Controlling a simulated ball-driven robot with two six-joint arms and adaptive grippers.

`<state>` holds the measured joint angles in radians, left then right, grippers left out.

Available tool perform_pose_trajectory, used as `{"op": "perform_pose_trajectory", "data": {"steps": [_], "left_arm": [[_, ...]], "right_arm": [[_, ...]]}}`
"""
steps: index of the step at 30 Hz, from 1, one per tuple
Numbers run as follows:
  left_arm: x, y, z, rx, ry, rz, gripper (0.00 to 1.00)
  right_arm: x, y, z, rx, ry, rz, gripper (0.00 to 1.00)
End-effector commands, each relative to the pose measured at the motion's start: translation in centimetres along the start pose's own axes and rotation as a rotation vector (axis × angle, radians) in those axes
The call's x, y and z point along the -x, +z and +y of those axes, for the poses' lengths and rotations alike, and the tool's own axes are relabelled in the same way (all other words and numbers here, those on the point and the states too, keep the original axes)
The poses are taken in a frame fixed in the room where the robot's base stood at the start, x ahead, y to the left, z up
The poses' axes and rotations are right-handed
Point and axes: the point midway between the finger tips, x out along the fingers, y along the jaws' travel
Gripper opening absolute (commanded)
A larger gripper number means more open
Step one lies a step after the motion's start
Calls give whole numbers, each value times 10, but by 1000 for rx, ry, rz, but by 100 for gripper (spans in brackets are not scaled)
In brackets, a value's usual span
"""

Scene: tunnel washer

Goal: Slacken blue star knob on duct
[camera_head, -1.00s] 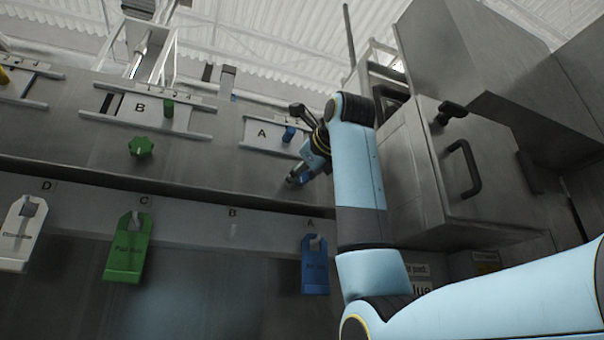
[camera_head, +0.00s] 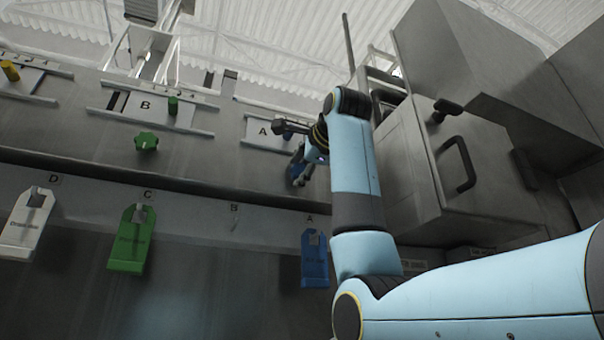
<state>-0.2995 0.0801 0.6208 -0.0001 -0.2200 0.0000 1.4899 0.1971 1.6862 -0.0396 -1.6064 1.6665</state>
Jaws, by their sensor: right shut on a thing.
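The blue star knob (camera_head: 294,172) is on the grey duct, below slide plate A (camera_head: 264,129). Only a small part of it shows, since my right gripper covers most of it. My right gripper (camera_head: 301,174) is at the knob with its jaws shut on it; the fingers are small and partly hidden behind my own wrist. My left gripper is not in view.
A green star knob (camera_head: 146,141) sits left under slide plate B (camera_head: 145,104). White, green (camera_head: 131,240) and blue (camera_head: 314,260) tags hang below the duct. A steel cabinet with a black handle (camera_head: 459,165) stands close on the right.

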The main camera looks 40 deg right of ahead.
Motion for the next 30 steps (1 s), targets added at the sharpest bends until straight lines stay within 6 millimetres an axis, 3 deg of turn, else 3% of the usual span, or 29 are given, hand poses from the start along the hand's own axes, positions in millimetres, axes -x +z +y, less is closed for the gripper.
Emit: {"op": "perform_pose_trajectory", "data": {"steps": [30], "left_arm": [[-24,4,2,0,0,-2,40]], "right_arm": [[-1,0,3,963,4,-2,12]]}}
